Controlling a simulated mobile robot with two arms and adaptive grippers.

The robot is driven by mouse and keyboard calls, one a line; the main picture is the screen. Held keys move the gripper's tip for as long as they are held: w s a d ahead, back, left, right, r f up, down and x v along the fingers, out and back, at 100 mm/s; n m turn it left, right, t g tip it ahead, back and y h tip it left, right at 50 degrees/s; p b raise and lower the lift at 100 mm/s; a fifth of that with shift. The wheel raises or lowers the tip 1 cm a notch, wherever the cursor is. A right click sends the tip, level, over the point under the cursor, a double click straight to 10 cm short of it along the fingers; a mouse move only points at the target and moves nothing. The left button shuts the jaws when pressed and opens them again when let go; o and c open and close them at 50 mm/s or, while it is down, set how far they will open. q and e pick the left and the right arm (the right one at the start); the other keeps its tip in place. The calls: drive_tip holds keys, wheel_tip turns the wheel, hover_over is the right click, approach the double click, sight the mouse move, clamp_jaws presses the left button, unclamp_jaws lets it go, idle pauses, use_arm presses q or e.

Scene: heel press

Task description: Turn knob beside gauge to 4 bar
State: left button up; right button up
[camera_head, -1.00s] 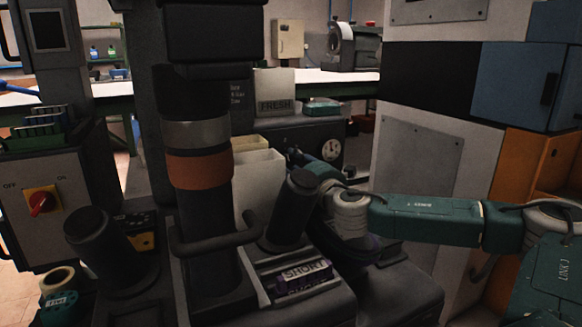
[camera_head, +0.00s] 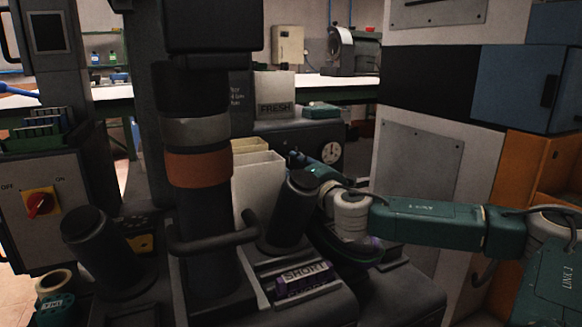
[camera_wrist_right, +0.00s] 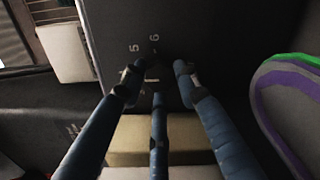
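The gauge (camera_head: 330,152) is a small white dial on the dark panel below the FRESH sign, at the middle of the head view. My right gripper (camera_head: 296,158) reaches the panel just left of the gauge. In the right wrist view its three blue fingers (camera_wrist_right: 158,76) point at the dark panel (camera_wrist_right: 225,40), their tips apart. The numbers 5 and 6 show just beyond the tips, rotated. The knob is not clearly distinguishable; it is dark or hidden between the fingertips, and contact cannot be told. My left gripper is out of view.
Cream bins (camera_head: 260,180) stand left of my right wrist. A dark slanted cylinder (camera_head: 293,212) rises close in front of it. A SHORT label block (camera_head: 305,278) lies below. A red switch (camera_head: 40,203) is far left. The grey cabinet (camera_head: 420,165) stands at right.

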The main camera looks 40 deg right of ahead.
drive_tip(key=o, duration=0.3)
drive_tip(key=shift+f, duration=0.1)
drive_tip(key=shift+o, duration=0.2)
drive_tip(key=shift+s, duration=0.1)
drive_tip(key=v, duration=1.1)
drive_tip(key=shift+s, duration=0.2)
drive_tip(key=shift+s+a, duration=0.15)
drive_tip(key=shift+s, duration=0.05)
drive_tip(key=shift+s, duration=0.1)
